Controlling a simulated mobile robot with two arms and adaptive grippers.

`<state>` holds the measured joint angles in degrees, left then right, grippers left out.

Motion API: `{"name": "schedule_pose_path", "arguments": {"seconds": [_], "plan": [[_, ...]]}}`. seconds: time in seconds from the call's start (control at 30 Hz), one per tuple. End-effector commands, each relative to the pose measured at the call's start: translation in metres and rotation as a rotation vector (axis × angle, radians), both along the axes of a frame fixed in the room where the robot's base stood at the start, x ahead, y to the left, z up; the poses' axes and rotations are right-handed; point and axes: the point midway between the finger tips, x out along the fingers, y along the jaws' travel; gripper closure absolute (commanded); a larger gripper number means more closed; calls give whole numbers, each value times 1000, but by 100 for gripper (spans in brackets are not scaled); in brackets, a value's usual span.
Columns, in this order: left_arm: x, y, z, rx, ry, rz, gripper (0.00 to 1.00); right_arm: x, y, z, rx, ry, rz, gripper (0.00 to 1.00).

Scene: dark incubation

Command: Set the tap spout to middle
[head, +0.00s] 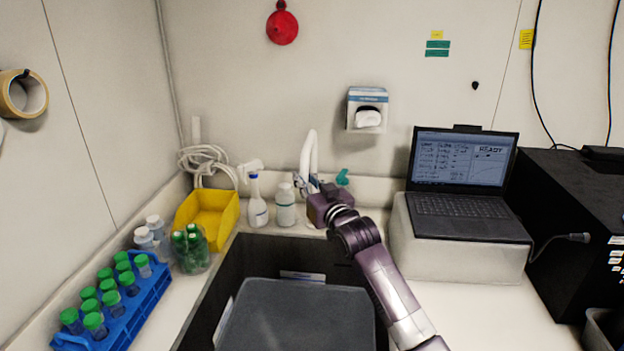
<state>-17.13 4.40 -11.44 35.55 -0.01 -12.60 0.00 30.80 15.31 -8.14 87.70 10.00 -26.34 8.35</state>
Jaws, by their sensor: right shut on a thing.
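The white tap spout (310,155) rises at the back edge of the sink, its curved top upright against the wall. My right gripper (318,190) is at the base of the tap, shut on part of it; the gripper body hides the exact contact. The dark sink (250,255) lies in front, with a grey board or lid (295,318) in or over it. My left gripper is not in view.
A spray bottle (257,203) and a white bottle (286,205) stand left of the tap. A yellow bin (209,218), a jar of green caps (190,250) and a blue tube rack (120,307) line the left. A laptop (462,180) sits right.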

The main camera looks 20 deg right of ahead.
Motion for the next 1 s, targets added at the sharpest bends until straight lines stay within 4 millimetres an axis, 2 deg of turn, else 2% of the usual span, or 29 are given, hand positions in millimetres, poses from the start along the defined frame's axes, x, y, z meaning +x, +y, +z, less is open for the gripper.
{"name": "schedule_pose_path", "arguments": {"seconds": [0.43, 0.47, 0.6, 0.87, 1.0], "plan": [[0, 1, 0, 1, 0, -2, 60, 0, 5, -3, 2, 6, 5, 100], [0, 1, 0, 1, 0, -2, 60, 0, 5, -4, 2, 6, 5, 82], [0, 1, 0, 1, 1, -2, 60, 1, 4, -3, 2, 5, 4, 68], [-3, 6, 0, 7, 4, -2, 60, 0, 2, -2, 1, 3, 1, 68], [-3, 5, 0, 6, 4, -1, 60, -6, 1, -3, 1, 4, 1, 68]]}}
